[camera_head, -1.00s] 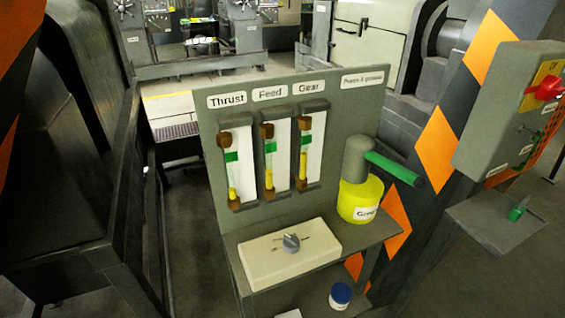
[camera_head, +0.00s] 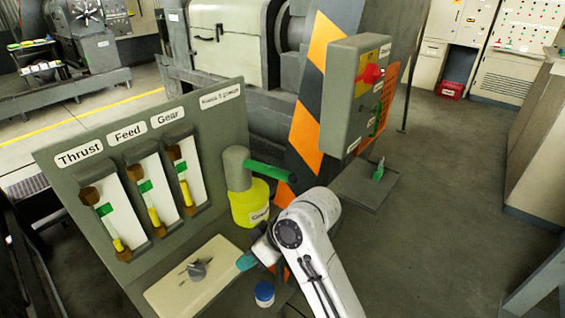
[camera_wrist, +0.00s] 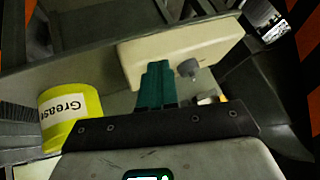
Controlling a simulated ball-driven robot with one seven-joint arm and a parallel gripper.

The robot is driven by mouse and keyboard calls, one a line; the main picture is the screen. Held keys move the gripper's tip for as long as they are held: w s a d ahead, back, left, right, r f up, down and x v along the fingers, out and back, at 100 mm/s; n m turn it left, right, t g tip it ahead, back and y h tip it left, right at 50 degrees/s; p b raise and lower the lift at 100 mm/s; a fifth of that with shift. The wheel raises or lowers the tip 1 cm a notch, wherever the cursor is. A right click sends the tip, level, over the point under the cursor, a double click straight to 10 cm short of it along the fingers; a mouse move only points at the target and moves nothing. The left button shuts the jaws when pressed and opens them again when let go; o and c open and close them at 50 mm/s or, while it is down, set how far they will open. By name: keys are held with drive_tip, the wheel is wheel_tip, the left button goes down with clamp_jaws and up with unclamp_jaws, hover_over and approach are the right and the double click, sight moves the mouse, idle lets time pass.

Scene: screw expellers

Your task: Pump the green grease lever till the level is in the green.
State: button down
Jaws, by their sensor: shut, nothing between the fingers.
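The green grease lever (camera_head: 268,171) sticks out to the right from the grey pump head (camera_head: 237,168) on top of the yellow grease tub (camera_head: 247,205). Three level gauges labelled Thrust (camera_head: 103,220), Feed (camera_head: 146,196) and Gear (camera_head: 182,180) stand on the grey panel, each with a green band and yellow fill. The yellow in Thrust and Feed stands below the green. My gripper (camera_head: 244,262) is below and in front of the tub, apart from the lever. In the wrist view, its teal fingers (camera_wrist: 156,86) are shut and empty, near the selector box.
A cream selector box (camera_head: 190,290) with a grey knob (camera_head: 197,270) sits on the shelf left of my gripper. A blue-lidded jar (camera_head: 264,292) stands lower down. A grey control box with a red knob (camera_head: 372,74) hangs right of the lever.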

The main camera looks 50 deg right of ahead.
drive_tip(key=w+d+r+n+t+p, duration=0.15)
drive_tip(key=w+d+r, duration=0.3)
drive_tip(key=r, duration=0.55)
drive_tip(key=n+g, duration=0.3)
drive_tip(key=n, duration=0.2)
approach(281, 170)
drive_tip(key=shift+s+d+r+t, duration=0.1)
drive_tip(key=shift+s+d+t, duration=0.2)
drive_tip(key=shift+s, duration=0.1)
drive_tip(key=shift+b+x, duration=2.25)
drive_tip(key=shift+x, duration=1.25)
drive_tip(key=shift+a, duration=0.1)
